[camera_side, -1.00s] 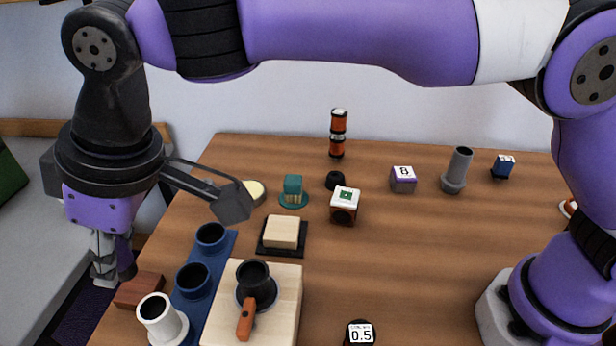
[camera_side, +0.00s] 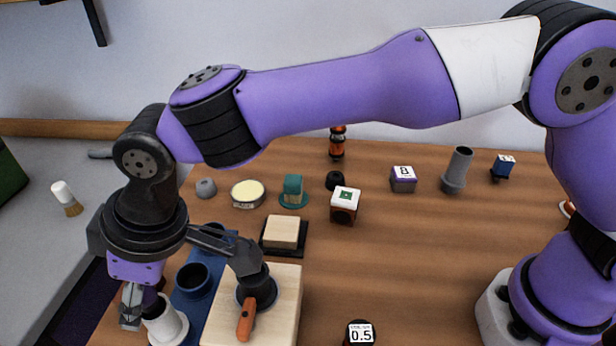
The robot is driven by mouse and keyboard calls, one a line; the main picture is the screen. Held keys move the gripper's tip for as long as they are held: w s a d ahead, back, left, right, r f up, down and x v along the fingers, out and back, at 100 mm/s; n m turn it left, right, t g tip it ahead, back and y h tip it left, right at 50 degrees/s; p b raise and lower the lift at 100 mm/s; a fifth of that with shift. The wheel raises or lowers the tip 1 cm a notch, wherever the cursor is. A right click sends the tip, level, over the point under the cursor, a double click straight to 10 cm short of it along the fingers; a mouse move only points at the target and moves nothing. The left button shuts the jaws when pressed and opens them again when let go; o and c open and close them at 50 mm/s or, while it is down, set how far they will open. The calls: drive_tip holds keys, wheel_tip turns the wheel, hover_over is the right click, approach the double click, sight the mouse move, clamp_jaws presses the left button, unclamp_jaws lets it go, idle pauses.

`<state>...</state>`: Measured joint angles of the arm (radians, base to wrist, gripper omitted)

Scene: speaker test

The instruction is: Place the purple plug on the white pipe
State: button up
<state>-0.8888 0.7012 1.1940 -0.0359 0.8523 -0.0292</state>
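The white pipe (camera_side: 165,327) stands upright at the bottom left on a round white base, beside the blue rack. My gripper (camera_side: 138,310) points down over the pipe's left side. It appears shut on a dark purple piece, the purple plug (camera_side: 150,294), which shows beside the silver finger. The plug overlaps the pipe's top rim in this view. I cannot tell whether it touches the rim or is just above or in front of it.
A blue rack (camera_side: 196,291) with dark blue cups stands right of the pipe. A wooden block (camera_side: 283,305) with a dark cup and orange handle (camera_side: 246,320) is beside it. Several small objects stand farther back. The table's middle right is clear.

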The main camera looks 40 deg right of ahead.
drive_tip(key=v, duration=1.2)
drive_tip(key=w+d+r+m+t, duration=0.1)
drive_tip(key=w+d+r+m, duration=0.15)
drive_tip(key=d, duration=0.95)
drive_tip(key=s+d+f+m+h, duration=0.1)
drive_tip(key=s+d+f+m, duration=0.1)
drive_tip(key=d, duration=0.5)
drive_tip(key=s+d+f+m+t+h, duration=0.1)
drive_tip(key=s+d+f+m, duration=0.1)
drive_tip(key=d, duration=0.6)
drive_tip(key=s+d+f+m+h, duration=0.1)
drive_tip(key=s+d+f+m, duration=0.1)
drive_tip(key=s+d+m, duration=0.2)
drive_tip(key=s+d, duration=0.1)
drive_tip(key=d, duration=0.2)
drive_tip(key=shift+s+d+f+t+h, duration=0.15)
drive_tip(key=shift+s+f+t+h, duration=0.15)
drive_tip(key=shift+t+h, duration=0.1)
drive_tip(key=shift+o, duration=0.4)
